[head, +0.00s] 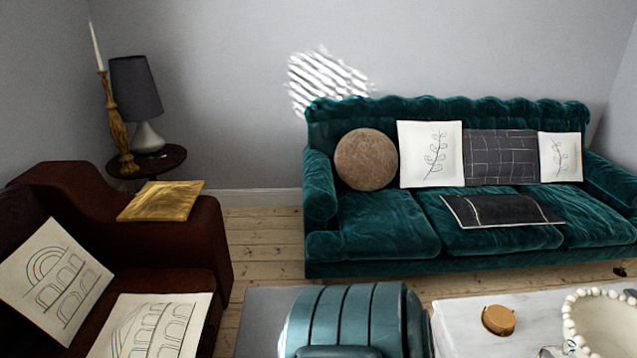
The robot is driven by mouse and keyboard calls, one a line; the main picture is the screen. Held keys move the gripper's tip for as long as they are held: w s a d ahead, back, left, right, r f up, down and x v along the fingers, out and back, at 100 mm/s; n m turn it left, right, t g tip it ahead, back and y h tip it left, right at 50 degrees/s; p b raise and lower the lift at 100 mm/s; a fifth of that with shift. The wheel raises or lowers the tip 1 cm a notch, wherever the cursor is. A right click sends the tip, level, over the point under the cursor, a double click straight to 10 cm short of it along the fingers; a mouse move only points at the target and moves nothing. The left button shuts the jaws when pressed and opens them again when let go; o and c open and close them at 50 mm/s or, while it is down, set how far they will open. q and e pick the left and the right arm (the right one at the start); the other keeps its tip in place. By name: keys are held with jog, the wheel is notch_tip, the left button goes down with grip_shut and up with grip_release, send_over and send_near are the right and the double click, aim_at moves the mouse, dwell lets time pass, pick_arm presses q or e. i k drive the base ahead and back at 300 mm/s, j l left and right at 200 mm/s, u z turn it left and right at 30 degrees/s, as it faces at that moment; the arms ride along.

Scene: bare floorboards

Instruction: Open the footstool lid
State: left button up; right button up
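A teal, ribbed, rounded piece of furniture (345,310) stands at the bottom middle of the head view, cut off by the lower edge. I cannot tell whether it is the footstool, and I make out no lid with certainty. No other footstool shows clearly. Neither of my grippers is in view.
A dark green sofa (385,225) with cushions stands along the back wall. A brown-red sofa (215,250) is at left, by a round side table (172,160) with a lamp. A pale table (460,325) is at lower right. Floorboards (265,245) show between the sofas.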

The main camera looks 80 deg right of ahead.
aim_at(265, 309)
jog(key=z, duration=2)
jog(key=i+l+z, duration=0.3)
jog(key=z, duration=0.15)
jog(key=i, duration=0.1)
